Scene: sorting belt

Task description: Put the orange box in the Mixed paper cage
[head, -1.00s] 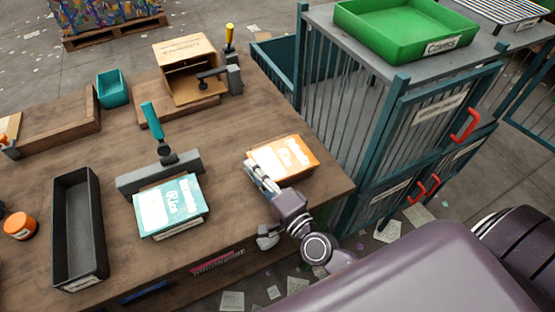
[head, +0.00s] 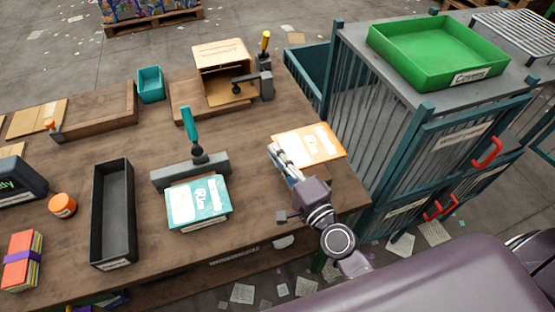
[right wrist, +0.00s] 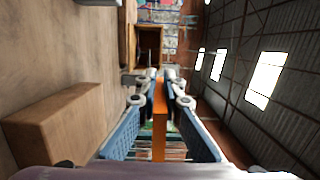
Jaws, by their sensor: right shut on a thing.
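The orange box (head: 318,142), with white lettering on its face, is near the right edge of the wooden table in the head view. My right gripper (head: 284,160) is shut on its left side. In the right wrist view the box (right wrist: 160,118) shows as a thin orange slab between the two fingers (right wrist: 160,95). I cannot tell for sure whether it clears the table. Teal-framed barred cages (head: 395,130) with red handles stand right of the table. Their labels are too small to read, so I cannot tell which is Mixed paper. My left gripper is out of view.
A green tray (head: 462,77) sits on top of the cages.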

